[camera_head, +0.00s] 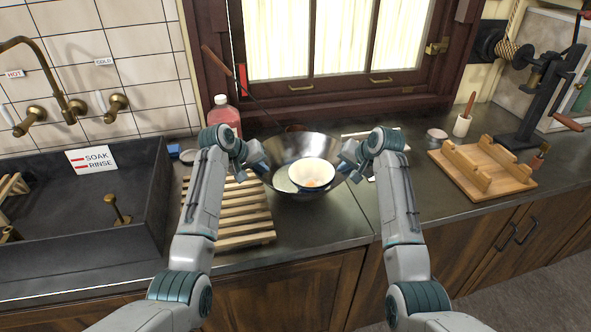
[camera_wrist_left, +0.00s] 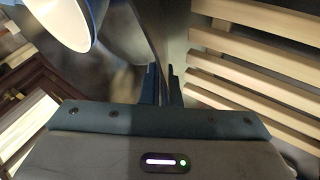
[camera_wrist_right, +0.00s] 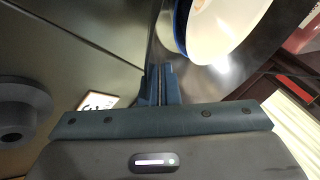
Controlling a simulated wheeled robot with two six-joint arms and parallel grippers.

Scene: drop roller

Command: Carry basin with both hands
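The basin (camera_head: 291,147) is a wide, shiny metal bowl on or just above the dark counter, below the window. A white bowl with a blue rim (camera_head: 312,171) sits inside it, with something small and orange in it. My left gripper (camera_head: 261,167) is at the basin's left side, its fingers (camera_wrist_left: 162,85) close together on either side of the thin wall. My right gripper (camera_head: 347,166) is at the right side, its fingers (camera_wrist_right: 160,84) also closed on the wall. I cannot tell whether the basin's underside touches the counter.
A slatted wooden rack (camera_head: 240,218) lies close at the left, beside the dark sink (camera_head: 130,225) with its soak/rinse sign (camera_head: 91,159). A pink bottle (camera_head: 223,117) stands behind the rack. A wooden stand (camera_head: 482,167) is at the right. Counter right of the basin is fairly clear.

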